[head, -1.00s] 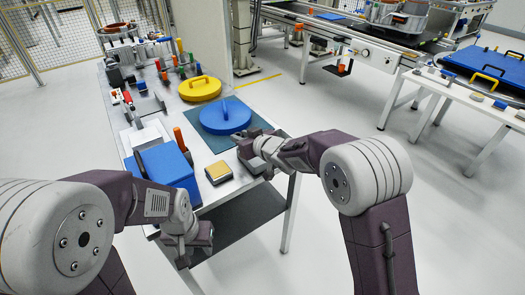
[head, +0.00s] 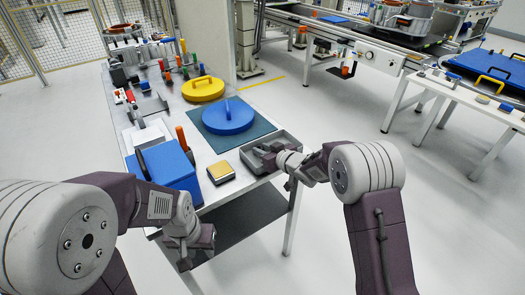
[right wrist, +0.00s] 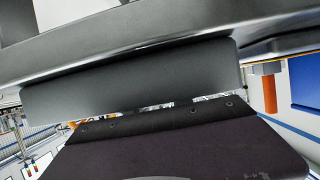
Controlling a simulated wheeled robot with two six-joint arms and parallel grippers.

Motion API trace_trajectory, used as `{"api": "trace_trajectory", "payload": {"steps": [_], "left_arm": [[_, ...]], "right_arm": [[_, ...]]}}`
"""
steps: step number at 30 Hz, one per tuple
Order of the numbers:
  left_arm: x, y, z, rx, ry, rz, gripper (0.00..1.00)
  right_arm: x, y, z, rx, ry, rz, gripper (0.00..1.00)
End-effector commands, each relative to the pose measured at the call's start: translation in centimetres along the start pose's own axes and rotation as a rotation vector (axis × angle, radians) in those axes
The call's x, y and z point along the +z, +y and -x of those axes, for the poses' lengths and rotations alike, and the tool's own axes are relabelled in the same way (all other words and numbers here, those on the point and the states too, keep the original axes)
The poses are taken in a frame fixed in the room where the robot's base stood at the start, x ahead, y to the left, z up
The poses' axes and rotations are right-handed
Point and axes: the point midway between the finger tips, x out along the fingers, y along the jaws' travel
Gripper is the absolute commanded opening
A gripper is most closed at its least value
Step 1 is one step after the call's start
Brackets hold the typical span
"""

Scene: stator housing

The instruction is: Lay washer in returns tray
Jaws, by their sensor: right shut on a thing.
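A shallow grey tray (head: 292,141) lies at the near right corner of the workbench, beside the green mat; I take it for the returns tray. My right gripper (head: 262,156) is over or in this tray. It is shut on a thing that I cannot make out. In the right wrist view dark gripper parts (right wrist: 130,80) fill most of the picture and hide the grip. I cannot pick out the washer in either view. My left gripper (head: 197,258) hangs low in front of the bench's near edge, pointing down. Its jaws are not clear.
A blue bin (head: 168,167) and a small yellow-topped box (head: 221,173) stand left of the tray. A blue round lid with a handle (head: 228,117) lies on the green mat (head: 262,127). A yellow lid (head: 203,90) lies behind. Open floor lies right of the bench.

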Motion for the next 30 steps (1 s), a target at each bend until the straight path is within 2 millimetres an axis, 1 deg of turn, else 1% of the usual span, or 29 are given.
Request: {"api": "trace_trajectory", "payload": {"steps": [2,3,5,13,15,16,20,27,30], "left_arm": [[0.0,0.0,-0.3,0.0,0.0,0.0,0.36],[0.0,0.0,-0.2,0.0,0.0,0.0,0.36],[0.0,0.0,-0.2,0.0,0.0,0.0,0.36],[0.0,0.0,-0.1,0.0,0.0,0.0,0.36],[0.0,0.0,0.3,0.0,0.0,0.0,0.36],[0.0,0.0,0.1,0.0,0.0,0.0,0.36],[0.0,0.0,0.3,0.0,0.0,0.0,0.36],[-0.1,0.0,0.7,0.0,0.0,0.0,0.36],[-0.1,0.0,0.9,0.0,0.0,0.0,0.36]], "right_arm": [[0.4,0.0,-0.1,0.0,0.0,0.0,0.0],[0.3,0.0,-0.1,0.0,-0.001,0.0,0.32],[0.3,0.0,-0.1,0.0,-0.001,0.0,0.48],[0.2,0.0,-0.1,0.0,-0.001,0.0,0.48],[-0.3,0.0,0.2,0.0,0.0,0.0,0.48],[-0.2,0.0,0.5,0.0,-0.001,0.0,0.48],[-0.2,0.1,2.7,0.001,-0.001,0.0,0.48],[-0.2,0.1,7.6,0.002,0.0,0.0,0.48],[-0.2,0.0,9.4,0.002,0.0,-0.001,0.48]]}}
